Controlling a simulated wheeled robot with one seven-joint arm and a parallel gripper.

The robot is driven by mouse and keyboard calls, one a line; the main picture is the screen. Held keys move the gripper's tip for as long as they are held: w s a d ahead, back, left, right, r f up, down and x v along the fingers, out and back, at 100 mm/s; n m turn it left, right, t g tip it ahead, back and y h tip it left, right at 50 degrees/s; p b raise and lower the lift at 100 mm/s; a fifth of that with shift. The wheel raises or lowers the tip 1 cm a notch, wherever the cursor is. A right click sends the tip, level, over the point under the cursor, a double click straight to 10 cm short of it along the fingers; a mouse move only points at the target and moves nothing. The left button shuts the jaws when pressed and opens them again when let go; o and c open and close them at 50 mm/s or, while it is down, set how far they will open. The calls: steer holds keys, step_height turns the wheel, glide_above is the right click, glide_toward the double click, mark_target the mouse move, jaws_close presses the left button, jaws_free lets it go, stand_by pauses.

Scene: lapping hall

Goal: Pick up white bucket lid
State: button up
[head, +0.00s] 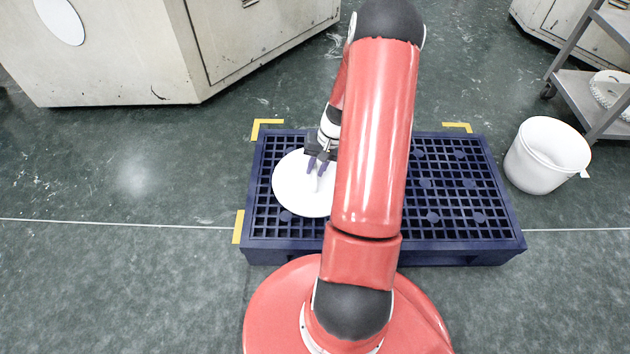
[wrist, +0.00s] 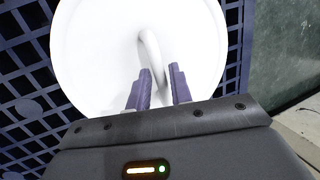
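The white bucket lid (head: 297,192) is a round white disc lying on the left part of the blue pallet (head: 477,232). In the wrist view the lid (wrist: 95,50) fills the upper middle and has a raised curved white handle (wrist: 150,50) on it. My gripper (head: 319,166) is over the lid in the head view. In the wrist view my gripper (wrist: 160,82) has its two purple fingers apart, with the lower end of the handle between or just beyond them. Contact with the handle cannot be told. My arm hides the lid's right edge in the head view.
A white bucket (head: 535,165) stands on the floor right of the pallet. A metal shelf cart (head: 572,85) is behind it. A beige cabinet (head: 120,60) stands at the back left. Yellow corner marks (head: 262,127) frame the pallet. The floor at left is clear.

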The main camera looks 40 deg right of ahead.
mark_target(315, 169)
steer(key=shift+x, duration=0.85)
jaws_close()
steer(key=shift+r, duration=0.1)
step_height(315, 169, up, 20)
steer(key=p, duration=0.4)
